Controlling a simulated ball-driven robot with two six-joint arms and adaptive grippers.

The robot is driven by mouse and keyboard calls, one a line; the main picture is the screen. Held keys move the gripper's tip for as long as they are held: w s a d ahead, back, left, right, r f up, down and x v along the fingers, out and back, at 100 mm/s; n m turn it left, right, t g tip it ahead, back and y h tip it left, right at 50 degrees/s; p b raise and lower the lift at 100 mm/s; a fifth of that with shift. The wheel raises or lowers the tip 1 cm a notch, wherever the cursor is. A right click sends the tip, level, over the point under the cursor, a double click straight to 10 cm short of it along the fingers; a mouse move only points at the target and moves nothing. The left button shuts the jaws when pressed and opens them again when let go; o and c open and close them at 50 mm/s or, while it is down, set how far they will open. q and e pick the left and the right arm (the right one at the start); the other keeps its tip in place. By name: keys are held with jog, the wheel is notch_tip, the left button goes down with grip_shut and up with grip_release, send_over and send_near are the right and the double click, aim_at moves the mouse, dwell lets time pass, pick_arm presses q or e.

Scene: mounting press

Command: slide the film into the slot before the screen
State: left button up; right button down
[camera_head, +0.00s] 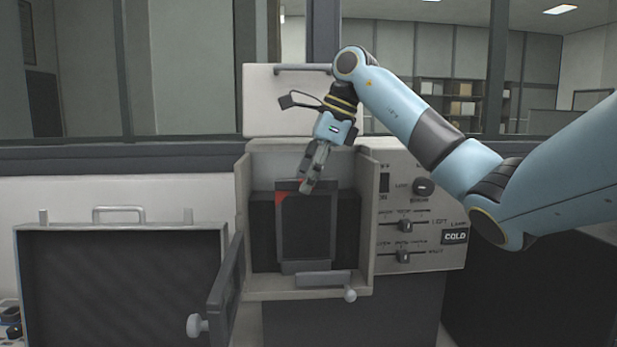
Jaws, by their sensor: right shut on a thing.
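The film (306,232) is a dark, upright rectangular sheet in a grey frame, with a red corner at its upper left. My right gripper (307,186) reaches down from above and is shut on the film's top edge. The film stands inside the open press chamber, in front of a wider dark panel (348,230) that looks like the screen. A grey holder (305,267) sits at the film's lower edge. I cannot tell whether the film's bottom is inside the slot or just in front of it. My left gripper is not in view.
The press's dark door (226,285) with a round knob (196,325) hangs open at the front left. A control panel (420,225) with sliders and a "COLD" display is on the right. An open dark case (120,225) stands at the left. A light lid (290,100) is raised behind.

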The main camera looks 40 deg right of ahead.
jog(key=shift+f, duration=0.2)
jog(key=shift+f+b, duration=0.65)
jog(key=shift+f, duration=0.2)
jog(key=shift+s+a, duration=0.1)
jog(key=c, duration=1.2)
grip_release()
jog(key=shift+r, duration=0.25)
jog(key=v, duration=0.7)
jog(key=shift+f, duration=0.1)
